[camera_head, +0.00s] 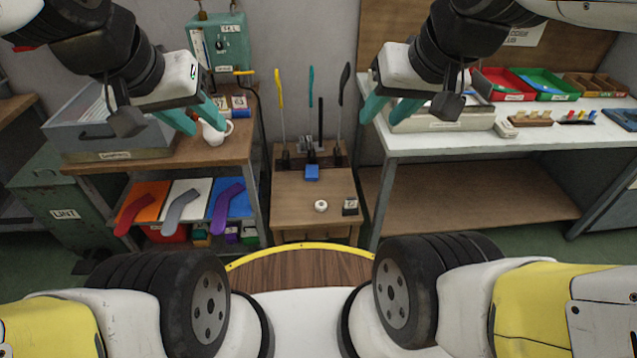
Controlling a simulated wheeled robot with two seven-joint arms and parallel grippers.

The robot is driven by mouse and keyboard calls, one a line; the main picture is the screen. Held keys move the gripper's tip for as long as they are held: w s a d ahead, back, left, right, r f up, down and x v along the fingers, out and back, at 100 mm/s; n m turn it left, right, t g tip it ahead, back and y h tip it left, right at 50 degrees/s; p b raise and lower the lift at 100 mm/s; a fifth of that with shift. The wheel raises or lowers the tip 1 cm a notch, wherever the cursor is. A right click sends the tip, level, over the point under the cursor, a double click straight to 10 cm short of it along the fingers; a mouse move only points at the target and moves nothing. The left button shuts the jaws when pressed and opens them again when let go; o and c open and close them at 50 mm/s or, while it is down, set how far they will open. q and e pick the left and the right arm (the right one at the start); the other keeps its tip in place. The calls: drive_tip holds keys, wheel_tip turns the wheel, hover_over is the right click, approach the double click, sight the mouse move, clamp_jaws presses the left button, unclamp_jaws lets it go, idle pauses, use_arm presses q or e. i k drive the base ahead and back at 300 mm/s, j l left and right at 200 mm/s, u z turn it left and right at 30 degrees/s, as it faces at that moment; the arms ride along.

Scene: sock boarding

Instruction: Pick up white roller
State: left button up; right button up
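A small white rounded object (215,133) lies on the left wooden table, right by my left gripper's fingertips; it may be the white roller, but its shape is partly hidden. My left gripper (205,126) has its two teal fingers apart and is over the right part of that table; I cannot tell whether it touches the white object. A short white ring-like piece (321,206) sits on the low middle stand. My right gripper (381,118) has its teal fingers apart, empty, at the left end of the white table.
The left table (200,152) bears a grey bin (88,135) and a green machine (222,45). Orange, white and blue boards with sock shapes lie on its shelf. The middle stand (290,195) holds upright tools. The white table (455,140) carries trays and racks.

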sight(320, 206)
drive_tip(key=u, duration=0.4)
drive_tip(key=i+l+u, duration=0.25)
drive_tip(key=l+u, duration=0.2)
drive_tip(key=l, duration=0.3)
drive_tip(key=l+u, duration=0.25)
drive_tip(key=l, duration=0.15)
drive_tip(key=i+l, duration=0.1)
drive_tip(key=l, duration=0.65)
drive_tip(key=i+l+u, duration=0.1)
drive_tip(key=l, duration=0.6)
